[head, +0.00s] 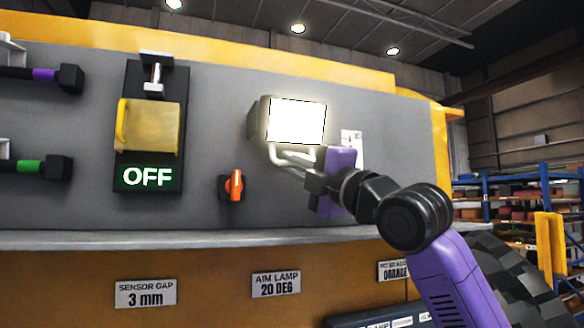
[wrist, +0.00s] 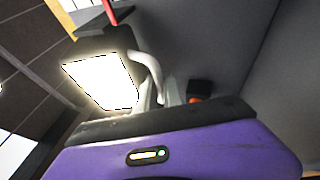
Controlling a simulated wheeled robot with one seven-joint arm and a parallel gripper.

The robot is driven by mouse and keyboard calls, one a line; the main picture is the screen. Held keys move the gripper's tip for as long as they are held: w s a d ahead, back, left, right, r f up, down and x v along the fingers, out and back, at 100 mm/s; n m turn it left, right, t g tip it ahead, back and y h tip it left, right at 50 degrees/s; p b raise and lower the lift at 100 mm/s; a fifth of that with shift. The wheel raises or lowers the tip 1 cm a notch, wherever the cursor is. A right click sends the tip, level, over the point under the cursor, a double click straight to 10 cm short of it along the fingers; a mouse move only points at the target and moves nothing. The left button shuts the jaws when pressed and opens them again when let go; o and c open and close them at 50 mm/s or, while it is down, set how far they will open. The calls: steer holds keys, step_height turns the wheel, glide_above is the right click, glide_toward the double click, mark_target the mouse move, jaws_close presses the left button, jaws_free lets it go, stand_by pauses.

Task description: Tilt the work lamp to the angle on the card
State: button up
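The work lamp (head: 297,121) is lit, a bright white rectangle in a grey housing on the grey panel. A pale tubular handle (head: 284,152) loops below it. The card (head: 276,284) reads "AIM LAMP 20 DEG". My gripper (head: 313,180) is at the lower right of the lamp, close to the handle's right end. In the wrist view the lamp (wrist: 103,80) glows at the left, and the handle (wrist: 148,67) curves down toward my gripper (wrist: 161,95). The finger gap is mostly hidden, so I cannot tell whether it grips the handle.
A white plate (head: 352,150) is partly hidden behind my gripper. Left of the lamp are an orange rotary switch (head: 235,185), a yellow cover (head: 150,127) above an OFF display (head: 148,177), and purple and green handled levers. A ledge (head: 150,240) runs below the panel.

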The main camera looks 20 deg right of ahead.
steer(key=o, duration=0.4)
steer(key=shift+o, duration=0.2)
steer(key=b+v, duration=0.3)
steer(key=v, duration=0.4)
steer(key=shift+s+d, duration=0.2)
steer(key=shift+s, duration=0.15)
steer(key=shift+f, duration=0.1)
